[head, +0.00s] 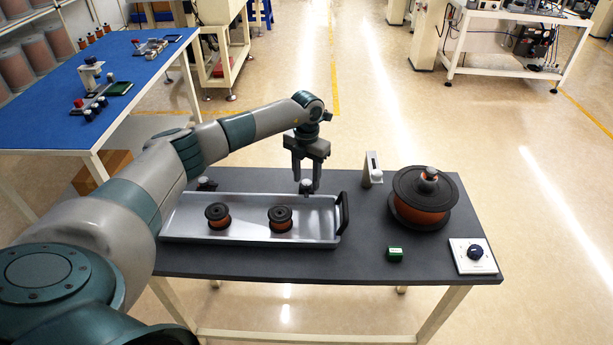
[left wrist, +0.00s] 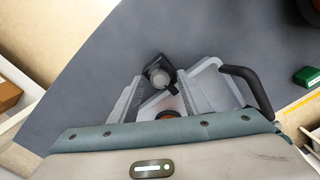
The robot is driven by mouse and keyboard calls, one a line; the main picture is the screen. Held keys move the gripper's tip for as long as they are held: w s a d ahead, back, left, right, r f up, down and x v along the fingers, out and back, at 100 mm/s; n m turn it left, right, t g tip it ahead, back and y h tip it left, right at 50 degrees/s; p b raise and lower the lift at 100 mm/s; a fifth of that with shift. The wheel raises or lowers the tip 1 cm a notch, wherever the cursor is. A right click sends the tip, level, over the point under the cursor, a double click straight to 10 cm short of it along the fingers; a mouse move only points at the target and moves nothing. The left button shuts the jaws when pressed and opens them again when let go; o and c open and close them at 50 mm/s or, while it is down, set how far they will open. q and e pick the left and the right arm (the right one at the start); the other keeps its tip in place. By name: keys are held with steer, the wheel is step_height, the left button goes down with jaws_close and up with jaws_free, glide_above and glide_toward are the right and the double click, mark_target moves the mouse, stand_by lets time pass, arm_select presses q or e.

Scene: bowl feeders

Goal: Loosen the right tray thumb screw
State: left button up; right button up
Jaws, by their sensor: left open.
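The metal tray (head: 246,235) lies on the dark table with two copper-wound spools on it, and a black handle at its right end. The right tray thumb screw (head: 306,187) stands at the tray's back edge, with a grey knob on a black base. My left gripper (head: 306,186) is open and points down at it. In the left wrist view the screw's round knob (left wrist: 160,78) shows between the two fingers (left wrist: 158,108), near their tips. I cannot tell whether they touch it. The left tray thumb screw (head: 207,184) is at the tray's back left. My right gripper is not in view.
A large copper spool (head: 422,198) stands at the table's right, with a small upright bracket (head: 372,169) beside it. A green block (head: 395,254) and a white panel with a dark knob (head: 474,255) are near the front right. The table between handle and green block is clear.

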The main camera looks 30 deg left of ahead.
arm_select(q)
steer(key=c, duration=1)
steer(key=shift+c, duration=0.2)
